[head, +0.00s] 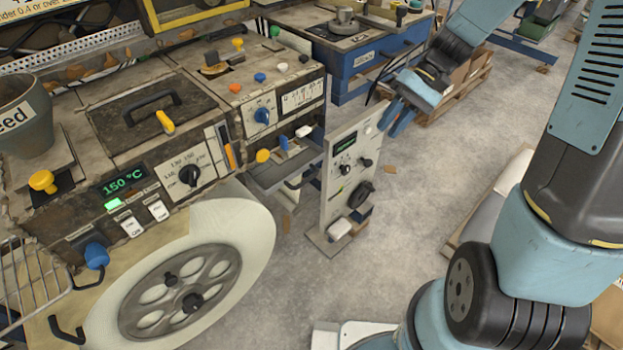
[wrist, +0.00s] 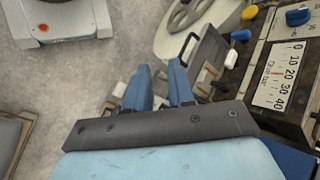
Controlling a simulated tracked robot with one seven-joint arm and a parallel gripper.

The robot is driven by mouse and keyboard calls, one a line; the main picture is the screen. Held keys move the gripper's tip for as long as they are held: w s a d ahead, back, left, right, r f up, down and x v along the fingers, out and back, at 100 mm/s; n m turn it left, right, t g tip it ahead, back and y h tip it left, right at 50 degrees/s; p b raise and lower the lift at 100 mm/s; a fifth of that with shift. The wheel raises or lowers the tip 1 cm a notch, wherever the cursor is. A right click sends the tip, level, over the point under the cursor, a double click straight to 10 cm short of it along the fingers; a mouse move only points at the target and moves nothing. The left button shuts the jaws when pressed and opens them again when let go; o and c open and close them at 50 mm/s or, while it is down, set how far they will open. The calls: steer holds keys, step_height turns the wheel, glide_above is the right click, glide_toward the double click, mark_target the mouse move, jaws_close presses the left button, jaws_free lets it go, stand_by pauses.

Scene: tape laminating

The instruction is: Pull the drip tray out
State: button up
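The drip tray looks to be the shallow grey tray (head: 272,178) low on the machine's right end in the head view, with a dark handle (head: 302,180) on its front. In the wrist view the grey tray (wrist: 209,58) and its dark bar handle (wrist: 187,47) lie just beyond my fingers. My gripper (head: 396,122) is in the air to the right of the tray, above and beside the upright control panel. In the wrist view the two blue fingers of my gripper (wrist: 160,84) are apart with nothing held between them. They do not touch the handle.
The upright control panel (head: 338,172) with knobs stands between the tray and my gripper in the head view. A large cream wheel (head: 250,232) is at the machine's front. A blue workbench (head: 350,62) stands behind. The floor (head: 420,190) right of the panel is mostly clear.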

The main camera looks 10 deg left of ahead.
mark_target(308, 178)
steer(key=w+a+f+m+g+y, duration=0.1)
steer(key=w+a+f+g+y, duration=0.2)
steer(key=f, duration=0.4)
steer(key=w+a+f+m+y, duration=0.1)
steer(key=a+f+y, duration=0.3)
steer(key=f, duration=0.4)
steer(key=x, duration=1.4)
steer(key=shift+s+d, duration=0.1)
jaws_close()
steer(key=shift+f, duration=0.1)
